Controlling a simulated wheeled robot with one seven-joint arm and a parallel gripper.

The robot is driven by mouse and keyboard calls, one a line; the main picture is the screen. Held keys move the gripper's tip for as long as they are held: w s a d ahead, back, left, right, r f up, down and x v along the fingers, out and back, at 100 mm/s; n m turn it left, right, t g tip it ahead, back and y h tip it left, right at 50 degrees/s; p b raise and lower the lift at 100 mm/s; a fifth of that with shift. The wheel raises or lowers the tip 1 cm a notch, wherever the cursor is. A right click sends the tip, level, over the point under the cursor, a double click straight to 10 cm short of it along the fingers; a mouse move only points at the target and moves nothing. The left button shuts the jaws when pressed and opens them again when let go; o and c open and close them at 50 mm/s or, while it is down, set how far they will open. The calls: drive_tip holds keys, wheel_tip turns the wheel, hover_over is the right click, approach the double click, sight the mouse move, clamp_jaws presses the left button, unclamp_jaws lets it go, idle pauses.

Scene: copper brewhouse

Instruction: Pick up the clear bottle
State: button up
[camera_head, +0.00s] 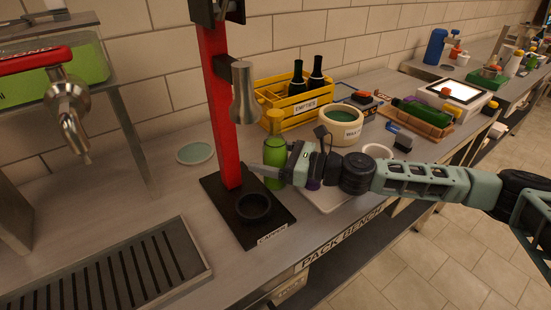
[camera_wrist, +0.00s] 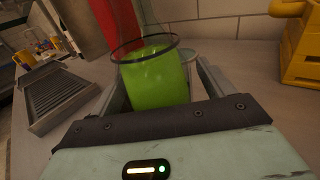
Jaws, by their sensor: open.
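The clear bottle (camera_head: 274,152) stands upright on the bench, just right of the capper. Its lower part looks bright green and its upper part is see-through. My gripper (camera_head: 282,174) is at the bottle's lower body, reaching in from the right. In the wrist view the bottle (camera_wrist: 160,80) stands between my two open fingers, one on each side. A dark ring shows around it at the top of the green part. I cannot tell whether either finger touches it. The bottle's base is hidden behind my gripper.
The red capper post on its black base (camera_head: 222,212) stands close on the left. Behind are a yellow crate (camera_head: 270,123) with dark bottles and a tub (camera_head: 340,137). A slotted drip tray (camera_head: 197,256) lies front left. A green disc (camera_head: 195,153) lies on clear bench.

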sight(267, 119)
drive_tip(key=c, duration=1.2)
drive_tip(key=shift+o, duration=0.2)
drive_tip(key=shift+r, duration=0.1)
wheel_tip(267, 119, up, 10)
